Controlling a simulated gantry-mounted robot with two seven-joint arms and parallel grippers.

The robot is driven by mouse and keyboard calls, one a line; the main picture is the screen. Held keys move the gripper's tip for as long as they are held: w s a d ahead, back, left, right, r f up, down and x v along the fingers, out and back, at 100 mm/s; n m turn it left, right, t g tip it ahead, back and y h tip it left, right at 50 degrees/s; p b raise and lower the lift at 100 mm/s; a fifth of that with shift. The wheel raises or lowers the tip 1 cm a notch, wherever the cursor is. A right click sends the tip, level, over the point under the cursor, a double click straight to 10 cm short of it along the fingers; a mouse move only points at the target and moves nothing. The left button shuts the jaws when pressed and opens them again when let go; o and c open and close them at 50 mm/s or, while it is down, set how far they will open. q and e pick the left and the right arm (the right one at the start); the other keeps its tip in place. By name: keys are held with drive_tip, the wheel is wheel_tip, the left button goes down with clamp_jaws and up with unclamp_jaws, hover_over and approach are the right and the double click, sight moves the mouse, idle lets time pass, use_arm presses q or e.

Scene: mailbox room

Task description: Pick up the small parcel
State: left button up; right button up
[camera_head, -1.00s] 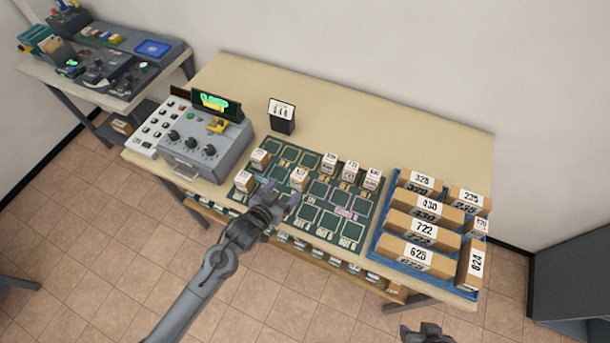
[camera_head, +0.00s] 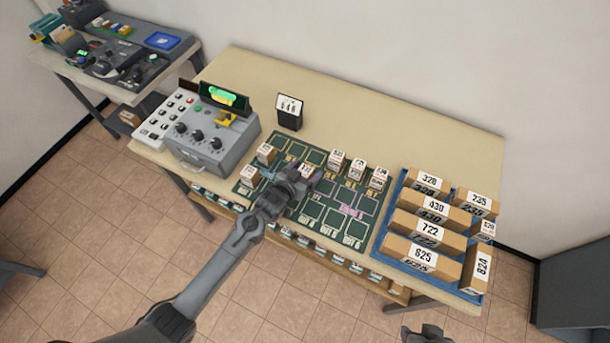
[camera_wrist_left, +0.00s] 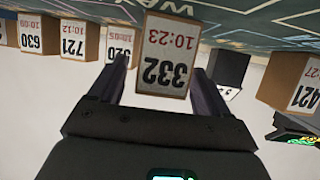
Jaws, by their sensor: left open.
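A small brown parcel (camera_head: 306,170) with a white label stands on the green mat (camera_head: 315,225). In the left wrist view the parcel (camera_wrist_left: 165,60) reads 332 and 10:23, upside down in the picture. My left gripper (camera_head: 303,176) is open, with one finger on each side of this parcel; in the left wrist view the gripper (camera_wrist_left: 163,80) shows gaps beside the parcel. I cannot tell whether the fingers touch it. My right gripper (camera_head: 428,333) is only partly in view at the bottom edge, and its fingers are unclear.
Similar small parcels stand nearby on the mat, three to the right (camera_head: 357,168) and two to the left (camera_head: 265,152). A blue tray (camera_head: 378,250) holds larger boxes at right. A grey control console (camera_head: 205,150) and a black number stand (camera_head: 289,115) are behind.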

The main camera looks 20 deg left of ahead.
use_arm(q)
drive_tip(key=shift+c, duration=0.4)
drive_tip(key=c, duration=1)
drive_tip(key=shift+c, duration=0.2)
